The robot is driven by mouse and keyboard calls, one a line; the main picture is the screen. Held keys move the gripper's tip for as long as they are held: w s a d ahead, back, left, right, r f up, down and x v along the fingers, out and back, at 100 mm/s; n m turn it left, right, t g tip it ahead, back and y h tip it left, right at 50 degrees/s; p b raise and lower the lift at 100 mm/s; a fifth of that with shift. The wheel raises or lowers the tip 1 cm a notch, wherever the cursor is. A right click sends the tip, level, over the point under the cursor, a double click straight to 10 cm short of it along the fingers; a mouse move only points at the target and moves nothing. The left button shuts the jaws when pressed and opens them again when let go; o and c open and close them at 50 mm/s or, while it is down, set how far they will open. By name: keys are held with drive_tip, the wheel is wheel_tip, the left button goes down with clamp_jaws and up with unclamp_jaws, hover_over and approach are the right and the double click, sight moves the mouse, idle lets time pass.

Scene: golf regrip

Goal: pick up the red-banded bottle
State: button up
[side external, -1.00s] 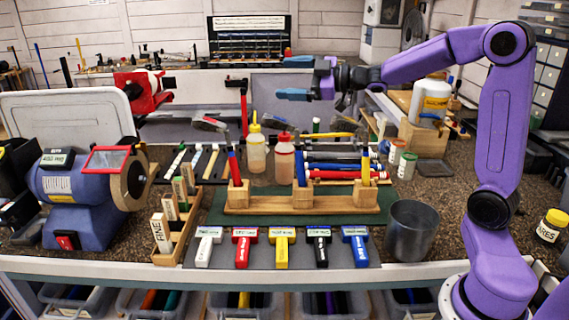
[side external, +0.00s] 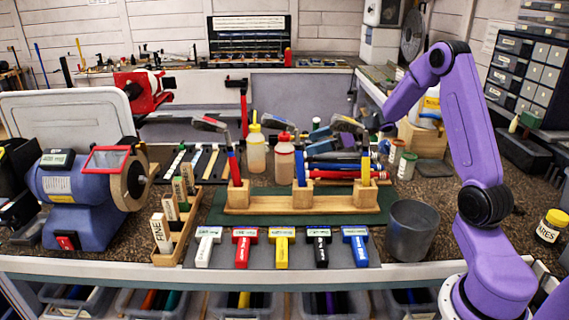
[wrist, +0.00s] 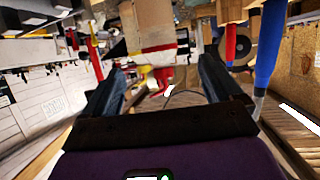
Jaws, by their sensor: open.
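The red-banded bottle (side external: 284,160) stands upright behind the wooden rack, with a red collar and cap and a pinkish body. A similar bottle with a yellow cap (side external: 256,155) stands just left of it. My gripper (side external: 314,128) is to the right of the red-banded bottle, at about cap height, partly hidden behind a club head. Its fingers point left and are open and empty. In the wrist view, the open fingers (wrist: 162,70) frame the red cap (wrist: 152,78), seen upside down and apart from them.
The wooden rack (side external: 330,201) on the green mat holds upright shafts and club heads in front of my gripper. Red and blue grips (side external: 335,175) lie behind it. A grey cup (side external: 411,230) stands at the right front. A blue grinder (side external: 85,200) stands at left.

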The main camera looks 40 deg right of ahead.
sight(279, 152)
drive_tip(key=x, duration=1.2)
drive_tip(key=shift+w+a+r, duration=0.1)
drive_tip(key=shift+w+r, duration=0.05)
drive_tip(key=shift+w, duration=0.1)
drive_tip(key=shift+c, duration=0.2)
drive_tip(key=c, duration=1.2)
drive_tip(key=shift+o, duration=0.2)
drive_tip(key=shift+r, duration=0.15)
drive_tip(key=r, duration=0.7)
drive_tip(key=shift+s+d+r, duration=0.1)
drive_tip(key=shift+s+d, duration=0.05)
drive_tip(key=shift+d, duration=0.05)
drive_tip(key=s+d, duration=1)
drive_tip(key=s, duration=0.4)
drive_tip(key=shift+s+f, duration=0.15)
drive_tip(key=shift+f, duration=0.05)
drive_tip(key=shift+d, duration=0.15)
